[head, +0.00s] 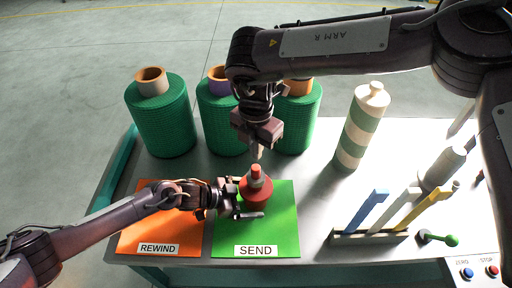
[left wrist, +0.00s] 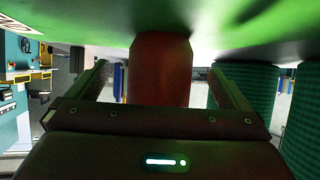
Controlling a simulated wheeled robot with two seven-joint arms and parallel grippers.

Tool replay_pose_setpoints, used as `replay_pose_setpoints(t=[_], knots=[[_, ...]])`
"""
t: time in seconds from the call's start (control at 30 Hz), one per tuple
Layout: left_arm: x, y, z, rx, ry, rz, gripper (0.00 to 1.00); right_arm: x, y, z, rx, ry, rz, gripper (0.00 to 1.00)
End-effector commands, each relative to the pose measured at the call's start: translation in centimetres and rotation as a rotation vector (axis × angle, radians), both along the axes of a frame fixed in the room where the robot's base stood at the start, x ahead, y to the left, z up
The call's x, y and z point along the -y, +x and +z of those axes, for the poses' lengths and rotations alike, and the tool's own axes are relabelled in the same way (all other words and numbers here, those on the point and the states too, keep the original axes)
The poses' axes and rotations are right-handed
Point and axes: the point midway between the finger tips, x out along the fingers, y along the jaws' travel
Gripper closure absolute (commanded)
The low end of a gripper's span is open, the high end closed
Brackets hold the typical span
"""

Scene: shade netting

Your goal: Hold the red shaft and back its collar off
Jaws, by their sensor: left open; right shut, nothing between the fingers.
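The red shaft (head: 257,195) stands upright on the green SEND mat (head: 283,225), with a wide round red body and a narrow red tip. My left gripper (head: 244,201) is open, low beside the shaft. In the left wrist view the red body (left wrist: 160,72) stands between the two open fingers, with gaps on both sides. My right gripper (head: 257,154) is shut and empty, pointing down just above the shaft's tip. Whether it touches the tip is hard to tell.
An orange REWIND mat (head: 140,228) lies left of the green one. Several green netting rolls (head: 164,120) stand behind. A green-and-white bottle (head: 361,128) stands at right, with a rack (head: 367,237) of coloured tools and a green-knobbed piece (head: 437,239) in front of it.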

Motion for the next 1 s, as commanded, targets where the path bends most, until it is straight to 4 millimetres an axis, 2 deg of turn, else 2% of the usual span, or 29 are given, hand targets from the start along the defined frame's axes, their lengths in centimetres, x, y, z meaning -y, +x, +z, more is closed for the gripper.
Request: replay_pose_setpoints(t=[0.2, 0.5, 0.57, 1.0], knots=[[1.11, 0.34, -0.62, -0.001, 0.0, 0.0, 0.0, -0.01, -0.01, 0.0, 0.0, 0.0, 0.0, 1.0], [1.21, 0.29, -0.81, -0.002, 0.002, 0.0, 0.0, 0.0, 0.0, -0.01, 0.0, 0.0, 0.0, 1.0], [1.21, 0.27, -0.83, -0.003, 0.002, 0.0, 0.07, 0.0, 0.0, -0.01, 0.0, 0.0, 0.0, 1.0], [1.19, 0.19, -0.94, -0.004, 0.003, -0.002, 0.64, 0.0, 0.0, -0.03, 0.0, 0.0, 0.0, 1.0]])
